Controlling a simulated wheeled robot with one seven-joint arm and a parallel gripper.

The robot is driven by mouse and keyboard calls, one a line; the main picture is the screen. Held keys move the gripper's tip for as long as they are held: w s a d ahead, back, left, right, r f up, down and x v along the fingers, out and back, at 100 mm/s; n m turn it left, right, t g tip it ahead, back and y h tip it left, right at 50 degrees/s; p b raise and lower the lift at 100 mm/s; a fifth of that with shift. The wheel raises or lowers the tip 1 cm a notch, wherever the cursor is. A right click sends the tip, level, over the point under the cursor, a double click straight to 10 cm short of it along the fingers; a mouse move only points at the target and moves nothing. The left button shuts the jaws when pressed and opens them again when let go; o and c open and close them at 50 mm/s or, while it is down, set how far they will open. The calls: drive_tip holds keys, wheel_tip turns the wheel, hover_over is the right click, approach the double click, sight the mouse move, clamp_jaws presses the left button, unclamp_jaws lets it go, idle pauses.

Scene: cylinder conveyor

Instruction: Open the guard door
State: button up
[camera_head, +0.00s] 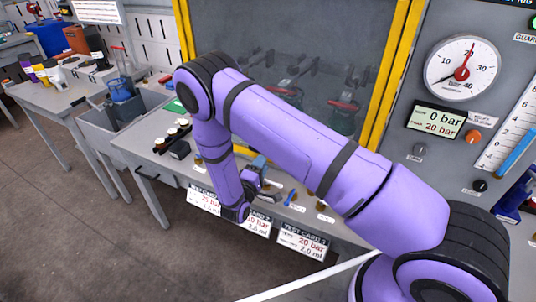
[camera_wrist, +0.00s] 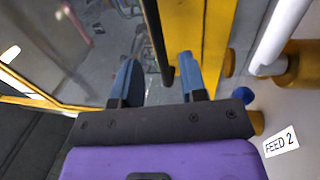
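The guard door (camera_head: 330,55) is a dark see-through panel in a yellow frame, and it looks closed in the head view. The wrist view shows its clear panel (camera_wrist: 75,50) and a yellow upright (camera_wrist: 215,45). A dark bar (camera_wrist: 152,35), which looks like the door handle, runs down in front of the panel. My gripper (camera_wrist: 158,75) has its two blue fingers apart, with the bar's lower end between them in the picture. I cannot tell whether they touch it. In the head view my gripper (camera_head: 260,165) is low in front of the door, partly hidden by my arm.
A pressure gauge (camera_head: 463,67) and a display reading 0 bar (camera_head: 437,121) are on the grey panel at right. Test cards (camera_head: 302,240) hang along the bench front. In the wrist view, a white cylinder (camera_wrist: 282,30) and a FEED 2 label (camera_wrist: 281,142) are at right.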

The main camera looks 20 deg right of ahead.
drive_tip(key=shift+x, duration=2.7)
drive_tip(key=shift+c, duration=0.2)
clamp_jaws()
